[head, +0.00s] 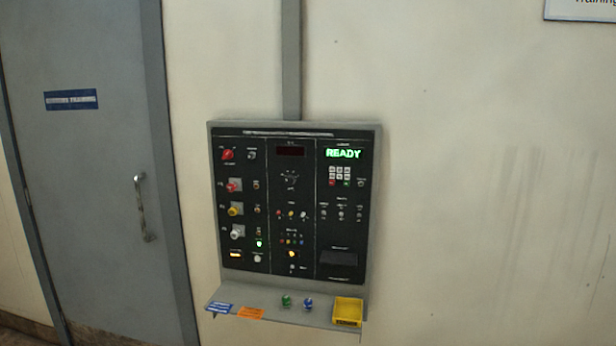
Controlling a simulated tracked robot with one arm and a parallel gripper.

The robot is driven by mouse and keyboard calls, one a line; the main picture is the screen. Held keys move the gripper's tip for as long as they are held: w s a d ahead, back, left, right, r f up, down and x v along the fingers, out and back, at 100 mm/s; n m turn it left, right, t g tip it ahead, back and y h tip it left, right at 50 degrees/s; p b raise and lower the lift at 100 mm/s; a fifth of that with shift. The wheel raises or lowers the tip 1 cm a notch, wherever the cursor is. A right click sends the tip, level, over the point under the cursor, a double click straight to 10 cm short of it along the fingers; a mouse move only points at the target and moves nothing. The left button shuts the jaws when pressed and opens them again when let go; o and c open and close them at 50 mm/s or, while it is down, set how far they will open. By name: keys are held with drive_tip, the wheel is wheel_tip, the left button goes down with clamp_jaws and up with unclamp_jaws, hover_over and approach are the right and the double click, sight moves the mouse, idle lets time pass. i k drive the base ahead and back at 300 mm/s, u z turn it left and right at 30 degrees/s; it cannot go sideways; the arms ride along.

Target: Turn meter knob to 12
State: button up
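A black control panel (305,225) in a grey frame hangs on the wall, a little below the middle of the head view. Its middle column has a dark, unlit display (290,151) at the top. A dark round knob (290,181) sits below that display, with marks around it. It may be the meter knob, but the labels are too small to read, and its setting cannot be told. My gripper is not in view, and nothing hides the knob.
A lit green READY display (343,153) and keypad are at right; red, yellow and white knobs at left. A shelf (275,311) juts out below, holding green and blue pieces, cards and a yellow bin (347,311). A grey door (95,150) stands left.

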sight(290, 180)
drive_tip(key=i, duration=0.35)
drive_tip(key=k, duration=0.4)
drive_tip(key=u, duration=0.8)
drive_tip(key=i, duration=2.05)
drive_tip(key=z, duration=0.65)
